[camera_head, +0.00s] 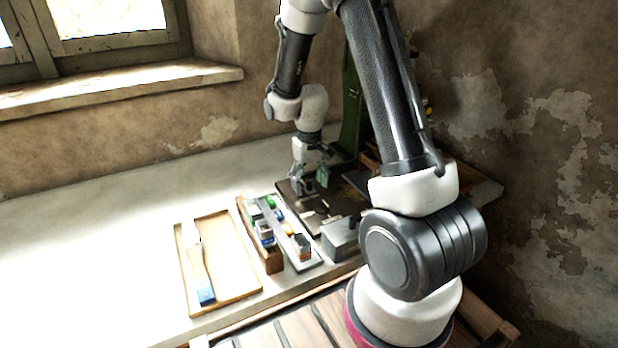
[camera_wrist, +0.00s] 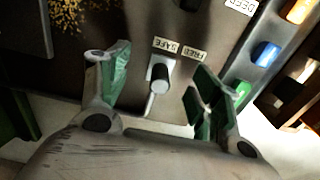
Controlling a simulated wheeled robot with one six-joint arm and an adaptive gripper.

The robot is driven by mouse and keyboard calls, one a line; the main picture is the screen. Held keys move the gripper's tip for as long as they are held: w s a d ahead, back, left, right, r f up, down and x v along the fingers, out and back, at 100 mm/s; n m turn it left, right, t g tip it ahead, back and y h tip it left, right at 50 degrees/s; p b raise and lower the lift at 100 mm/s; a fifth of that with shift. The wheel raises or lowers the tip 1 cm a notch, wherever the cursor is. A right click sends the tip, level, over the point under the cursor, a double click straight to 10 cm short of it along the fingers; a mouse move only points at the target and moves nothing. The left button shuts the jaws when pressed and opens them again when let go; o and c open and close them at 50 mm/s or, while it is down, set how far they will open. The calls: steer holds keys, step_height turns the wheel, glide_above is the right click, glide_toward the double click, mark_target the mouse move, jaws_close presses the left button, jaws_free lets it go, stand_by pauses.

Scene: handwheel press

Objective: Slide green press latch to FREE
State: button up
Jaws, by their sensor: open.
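My gripper (camera_wrist: 162,88) is open in the wrist view, its two green-padded fingers spread left and right. Between them, apart from both, is a small latch knob (camera_wrist: 160,76), black with a pale end, on a light plate. The knob lies by the SAFE label (camera_wrist: 166,45); the FREE label (camera_wrist: 195,53) is to its right. Both labels read upside down. In the head view my gripper (camera_head: 309,178) hangs low over the dark base plate of the green press (camera_head: 351,105). There the knob is too small to tell.
A wooden tray (camera_head: 256,290) with a blue-ended tool lies at the front left. A rack of coloured pieces (camera_head: 274,262) stands closer to the press. A grey block (camera_head: 341,238) is right of it. The bench (camera_head: 110,235) is clear at far left.

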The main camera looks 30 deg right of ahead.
steer(key=c, duration=1.4)
steer(key=shift+a, duration=1.5)
steer(key=o, duration=1.5)
step_height(320, 180, up, 8)
steer(key=shift+r, duration=0.1)
